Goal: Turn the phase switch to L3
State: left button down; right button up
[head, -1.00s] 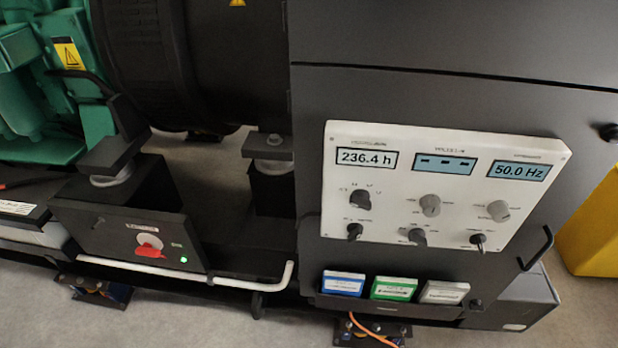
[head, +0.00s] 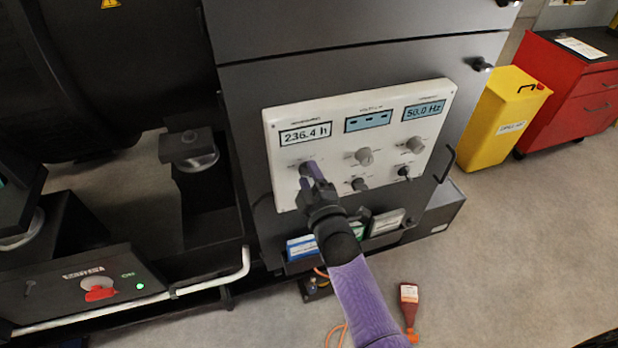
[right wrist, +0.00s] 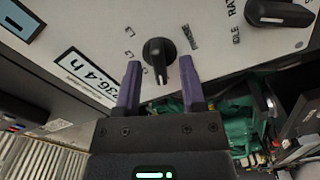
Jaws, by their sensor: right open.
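The black phase switch knob (right wrist: 160,52) is on the white control panel, beside the 236.4 h display, with small marks around it too small to read surely. Its bar end points down in the right wrist view. My right gripper (right wrist: 160,63) is open, its purple fingers on either side of the knob with gaps visible; I cannot tell how deep they reach. In the head view my right gripper (head: 311,173) is at the panel's left part and hides most of this knob. My left gripper is not in view.
The white panel (head: 440,100) has several other knobs close by. A black rotary switch (right wrist: 280,14) sits near the right finger. Card holders hang below the panel, and a black handle (head: 444,163) sticks out at right. A yellow bin (head: 500,117) and red cabinet (head: 570,90) stand right.

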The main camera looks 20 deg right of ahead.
jog(key=shift+c, duration=0.3)
grip_shut()
jog(key=shift+m, duration=0.4)
jog(key=m+p, duration=0.1)
jog(key=m, duration=0.4)
jog(key=shift+r+m, duration=0.1)
jog(key=shift+m, duration=0.2)
jog(key=shift+d+f+m, duration=0.1)
jog(key=shift+d+m, duration=0.05)
jog(key=shift+m, duration=3.3)
jog(key=shift+d+f+m, duration=0.1)
jog(key=shift+m, duration=3.3)
jog(key=shift+d+m, duration=0.15)
jog(key=shift+m, duration=3.3)
